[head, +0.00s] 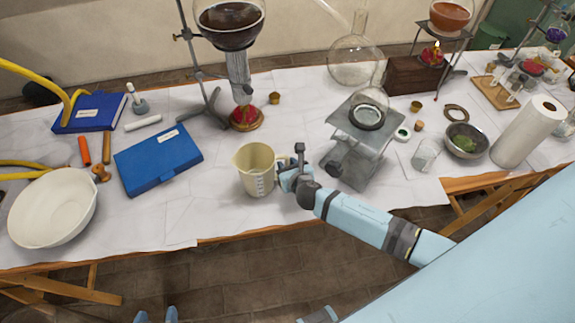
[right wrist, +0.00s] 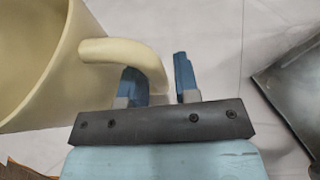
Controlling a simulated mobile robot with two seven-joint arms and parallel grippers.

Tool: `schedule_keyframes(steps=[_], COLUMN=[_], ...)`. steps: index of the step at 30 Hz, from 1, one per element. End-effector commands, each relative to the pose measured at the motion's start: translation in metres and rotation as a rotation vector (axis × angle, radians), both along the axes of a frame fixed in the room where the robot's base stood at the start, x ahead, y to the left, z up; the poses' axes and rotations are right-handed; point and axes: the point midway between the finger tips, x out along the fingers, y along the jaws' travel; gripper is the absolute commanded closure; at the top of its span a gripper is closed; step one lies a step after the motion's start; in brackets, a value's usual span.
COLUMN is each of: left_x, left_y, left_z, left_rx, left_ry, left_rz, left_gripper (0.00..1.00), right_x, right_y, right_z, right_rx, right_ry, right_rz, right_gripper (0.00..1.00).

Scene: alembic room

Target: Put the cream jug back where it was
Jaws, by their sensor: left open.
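The cream jug (head: 257,170) stands upright on the white-covered table near its front edge, with its handle towards the right. My right gripper (head: 292,178) is at the handle side of the jug. In the right wrist view the jug (right wrist: 40,60) fills the left side, and its handle curves over one finger of my right gripper (right wrist: 160,85). The handle's outer bend lies between the two fingers, with a small gap to the right finger. My left gripper (head: 157,315) shows only as two open, empty fingertips at the bottom edge, in front of the table.
A metal lab jack (head: 350,150) bearing a flask stands just right of my right gripper. A blue case (head: 158,160) lies left of the jug, and a white bowl (head: 52,208) is at the far left. A stand with a dark-filled flask (head: 230,22) is behind.

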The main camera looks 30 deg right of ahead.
Motion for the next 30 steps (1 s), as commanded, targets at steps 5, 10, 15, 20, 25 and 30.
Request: schedule_keyframes(steps=[5, 10, 15, 20, 25, 30], left_x=[0.000, 0.000, 0.001, 0.001, 0.001, 0.001], left_y=[0.000, 0.000, 0.000, 0.000, 0.000, 0.000], left_z=[-0.001, 0.001, 0.003, 0.005, 0.005, 0.004], left_rx=[0.000, 0.001, 0.000, 0.000, -0.001, -0.001], left_ry=[0.001, 0.001, -0.002, -0.003, -0.004, -0.004], left_rz=[0.000, 0.001, 0.001, 0.001, 0.001, 0.001], left_gripper=[0.38, 0.38, 0.38, 0.38, 0.38, 0.38], right_x=[0.000, 0.000, -0.016, -0.048, -0.081, -0.102], right_y=[0.000, 0.000, 0.001, 0.004, 0.006, 0.008], right_z=[0.000, 0.002, 0.009, 0.022, 0.036, 0.046], right_rx=[0.000, -0.001, -0.002, -0.001, -0.001, -0.001], right_ry=[0.000, 0.000, 0.001, 0.001, 0.000, -0.001], right_rz=[0.000, 0.000, 0.002, 0.003, 0.002, 0.000], right_gripper=[0.59, 0.59, 0.59, 0.59, 0.59, 0.59])
